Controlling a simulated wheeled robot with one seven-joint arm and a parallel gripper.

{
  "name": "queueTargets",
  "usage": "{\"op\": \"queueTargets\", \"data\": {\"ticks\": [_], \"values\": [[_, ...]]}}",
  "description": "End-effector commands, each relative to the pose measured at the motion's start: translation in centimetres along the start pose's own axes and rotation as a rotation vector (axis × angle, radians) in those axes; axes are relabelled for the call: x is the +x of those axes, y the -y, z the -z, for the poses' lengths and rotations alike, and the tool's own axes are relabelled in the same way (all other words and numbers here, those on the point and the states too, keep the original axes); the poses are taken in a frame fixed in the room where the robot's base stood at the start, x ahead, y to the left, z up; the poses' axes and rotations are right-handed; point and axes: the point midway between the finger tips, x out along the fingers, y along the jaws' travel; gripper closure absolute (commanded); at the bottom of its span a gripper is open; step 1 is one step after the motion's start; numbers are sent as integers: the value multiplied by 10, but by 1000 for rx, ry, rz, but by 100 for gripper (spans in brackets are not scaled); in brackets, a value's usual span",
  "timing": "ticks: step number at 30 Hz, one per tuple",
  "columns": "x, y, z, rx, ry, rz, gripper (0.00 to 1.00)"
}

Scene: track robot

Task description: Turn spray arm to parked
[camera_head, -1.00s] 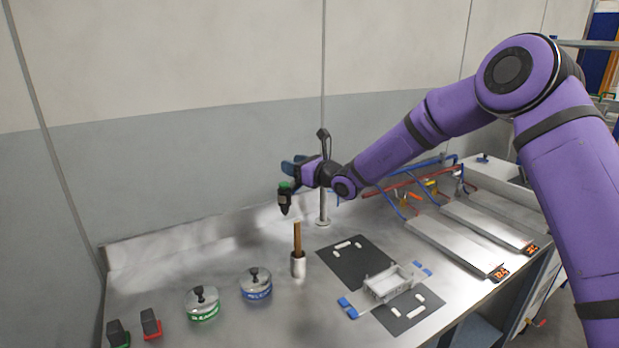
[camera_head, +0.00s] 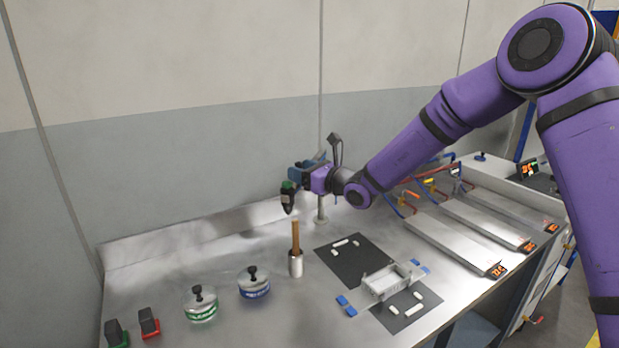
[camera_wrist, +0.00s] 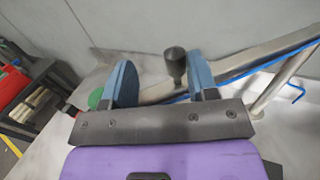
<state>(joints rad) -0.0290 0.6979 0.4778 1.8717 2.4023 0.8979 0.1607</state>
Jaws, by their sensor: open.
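The spray arm (camera_wrist: 250,58) is a grey metal bar with a blue line along it; in the wrist view it crosses behind my fingers from upper right to lower left. A dark upright knob (camera_wrist: 175,65) stands on it, between my two blue fingers and nearer the right one. In the head view, a black nozzle with a green top (camera_head: 288,197) hangs at its left end, and its post (camera_head: 322,210) stands on the bench. My gripper (camera_head: 303,169) is open above the bar and hides most of it. No finger contact with the knob is clear.
A brown rod in a metal cup (camera_head: 296,266) stands below the nozzle. Green (camera_head: 202,310) and blue (camera_head: 254,289) labelled round weights with knobs are at front left. A dark mat (camera_head: 338,262) with a white fixture (camera_head: 385,284) lies to the right, then long metal trays (camera_head: 448,246).

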Motion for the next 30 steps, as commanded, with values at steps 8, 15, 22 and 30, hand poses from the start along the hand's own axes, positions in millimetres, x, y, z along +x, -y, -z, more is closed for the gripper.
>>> {"op": "queueTargets", "data": {"ticks": [8, 15, 22, 30], "values": [[-15, -11, 0, -1, 0, -7, 54], [-28, -16, 0, 0, -1, -7, 54], [-37, -19, 0, 0, -1, -6, 54], [-38, -19, 0, 0, -1, -6, 54]]}}
